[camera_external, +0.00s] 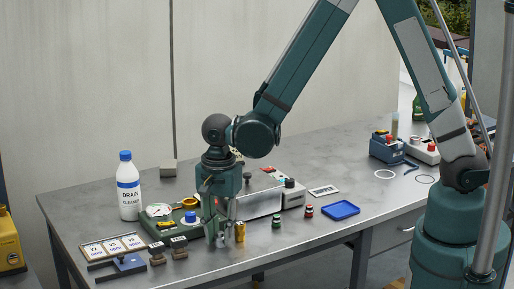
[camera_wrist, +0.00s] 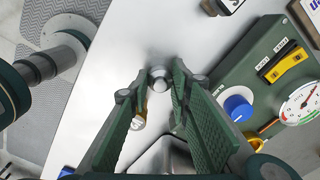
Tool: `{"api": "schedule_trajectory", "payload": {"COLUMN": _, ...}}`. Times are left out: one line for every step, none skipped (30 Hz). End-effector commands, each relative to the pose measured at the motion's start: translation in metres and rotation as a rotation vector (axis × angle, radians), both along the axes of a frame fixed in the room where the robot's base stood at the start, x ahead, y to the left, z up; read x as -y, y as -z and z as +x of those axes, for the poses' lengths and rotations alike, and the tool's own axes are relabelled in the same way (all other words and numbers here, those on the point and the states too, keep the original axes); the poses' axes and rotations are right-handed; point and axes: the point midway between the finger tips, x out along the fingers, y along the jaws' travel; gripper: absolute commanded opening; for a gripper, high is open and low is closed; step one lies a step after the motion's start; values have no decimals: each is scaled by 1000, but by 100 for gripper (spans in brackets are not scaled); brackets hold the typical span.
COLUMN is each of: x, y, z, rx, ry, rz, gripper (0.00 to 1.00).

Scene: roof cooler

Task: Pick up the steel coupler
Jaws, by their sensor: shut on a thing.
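The steel coupler (camera_wrist: 160,78) is a small, round, shiny grey piece between the fingertips of my gripper (camera_wrist: 157,88) in the wrist view. My gripper is shut on it. In the outside view my gripper (camera_external: 219,236) points down near the front edge of the table, low over its top. There the fingers mostly hide the coupler, and I cannot tell whether it touches the table.
A brass cylinder (camera_external: 240,231) stands close at the right of my gripper. A green gauge panel (camera_external: 160,226) is at its left, with a drain cleaner bottle (camera_external: 129,190) behind.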

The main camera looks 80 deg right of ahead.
Motion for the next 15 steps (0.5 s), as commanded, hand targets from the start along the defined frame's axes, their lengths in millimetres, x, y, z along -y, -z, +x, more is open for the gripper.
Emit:
{"api": "schedule_trajectory", "payload": {"x": 0, "y": 0, "z": 0, "rx": 0, "ry": 0, "rz": 0, "gripper": 8}}
{"api": "schedule_trajectory", "payload": {"x": 0, "y": -1, "z": 0, "rx": 0, "ry": 0, "rz": 0, "gripper": 8}}
{"api": "schedule_trajectory", "payload": {"x": 0, "y": -1, "z": 0, "rx": 0, "ry": 0, "rz": 0, "gripper": 8}}
{"api": "schedule_trajectory", "payload": {"x": 0, "y": -2, "z": 0, "rx": 0, "ry": 0, "rz": 0, "gripper": 8}}
{"api": "schedule_trajectory", "payload": {"x": 0, "y": -3, "z": 0, "rx": 0, "ry": 0, "rz": 0, "gripper": 8}}
{"api": "schedule_trajectory", "payload": {"x": 0, "y": -4, "z": 0, "rx": 0, "ry": 0, "rz": 0, "gripper": 8}}
{"api": "schedule_trajectory", "payload": {"x": 0, "y": -5, "z": 0, "rx": 0, "ry": 0, "rz": 0, "gripper": 8}}
{"api": "schedule_trajectory", "payload": {"x": 0, "y": -7, "z": 0, "rx": 0, "ry": 0, "rz": 0, "gripper": 8}}
{"api": "schedule_trajectory", "payload": {"x": 0, "y": -9, "z": 0, "rx": 0, "ry": 0, "rz": 0, "gripper": 8}}
{"api": "schedule_trajectory", "payload": {"x": 0, "y": -11, "z": 0, "rx": 0, "ry": 0, "rz": 0, "gripper": 8}}
{"api": "schedule_trajectory", "payload": {"x": 0, "y": -13, "z": 0, "rx": 0, "ry": 0, "rz": 0, "gripper": 8}}
{"api": "schedule_trajectory", "payload": {"x": 0, "y": -16, "z": 0, "rx": 0, "ry": 0, "rz": 0, "gripper": 8}}
{"api": "schedule_trajectory", "payload": {"x": 0, "y": -19, "z": 0, "rx": 0, "ry": 0, "rz": 0, "gripper": 8}}
{"api": "schedule_trajectory", "payload": {"x": 0, "y": -22, "z": 0, "rx": 0, "ry": 0, "rz": 0, "gripper": 8}}
{"api": "schedule_trajectory", "payload": {"x": 0, "y": -26, "z": 0, "rx": 0, "ry": 0, "rz": 0, "gripper": 8}}
